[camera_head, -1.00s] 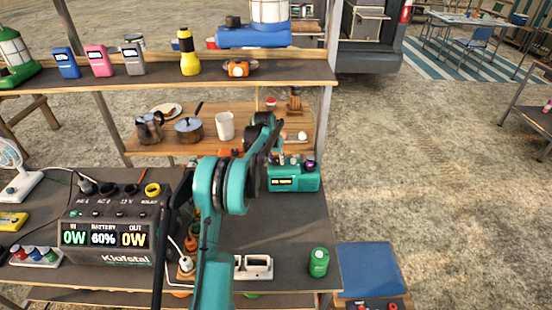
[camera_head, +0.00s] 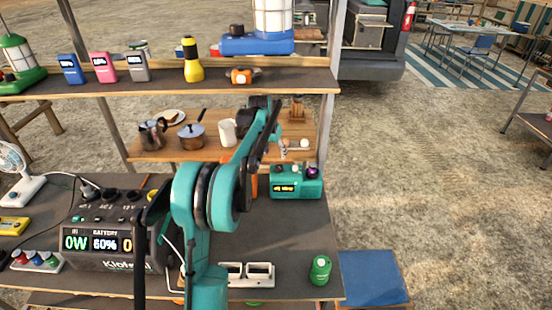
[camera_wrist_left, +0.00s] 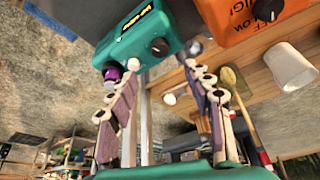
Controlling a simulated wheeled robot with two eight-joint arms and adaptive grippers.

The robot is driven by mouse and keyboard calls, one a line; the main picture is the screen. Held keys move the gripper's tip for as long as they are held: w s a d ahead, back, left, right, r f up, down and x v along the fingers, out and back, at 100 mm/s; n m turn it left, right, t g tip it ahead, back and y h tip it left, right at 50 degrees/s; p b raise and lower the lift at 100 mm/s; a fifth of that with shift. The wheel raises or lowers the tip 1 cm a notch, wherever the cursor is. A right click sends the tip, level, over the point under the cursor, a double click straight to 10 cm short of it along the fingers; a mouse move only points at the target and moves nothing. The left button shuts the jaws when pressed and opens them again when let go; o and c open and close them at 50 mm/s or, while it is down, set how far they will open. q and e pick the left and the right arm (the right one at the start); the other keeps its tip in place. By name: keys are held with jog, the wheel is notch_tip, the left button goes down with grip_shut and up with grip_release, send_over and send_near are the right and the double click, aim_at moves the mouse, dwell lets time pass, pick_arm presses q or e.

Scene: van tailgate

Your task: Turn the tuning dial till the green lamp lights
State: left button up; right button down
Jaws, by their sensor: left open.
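The teal radio (camera_head: 297,188) stands at the back right of the dark table, with an amber display on its front. I cannot tell which is the tuning dial. I see no lit green lamp on the radio. My left gripper (camera_head: 284,150) is just above and behind the radio. Its fingers (camera_wrist_left: 162,76) are spread, empty and apart from the black dial. My right gripper is out of view.
A power station (camera_head: 108,235) stands at the left of the table. A white socket block (camera_head: 246,274) and a green can (camera_head: 320,270) are near the front edge. Behind is a wooden shelf with a pot (camera_head: 191,138) and a white mug (camera_head: 228,132). An orange box (camera_wrist_left: 250,18) is near the radio.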

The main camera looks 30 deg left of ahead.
pick_arm(q)
jog(key=shift+s+r, duration=0.2)
jog(key=shift+r, duration=0.3)
jog(key=s+d+r+t, duration=0.1)
jog(key=s+d+r, duration=0.2)
jog(key=s+d, duration=0.55)
jog(key=s+d+r, duration=0.3)
jog(key=s+d, duration=0.4)
jog(key=d, duration=0.2)
jog(key=s+d+f+t, duration=0.1)
jog(key=s+d+f, duration=0.3)
jog(key=s, duration=0.5)
jog(key=s+d+f+m, duration=0.1)
jog(key=s+d+f, duration=0.2)
jog(key=s, duration=0.6)
jog(key=shift+d+f+t+h, duration=0.3)
jog(key=shift+d+f+t, duration=0.1)
jog(key=shift+d, duration=0.85)
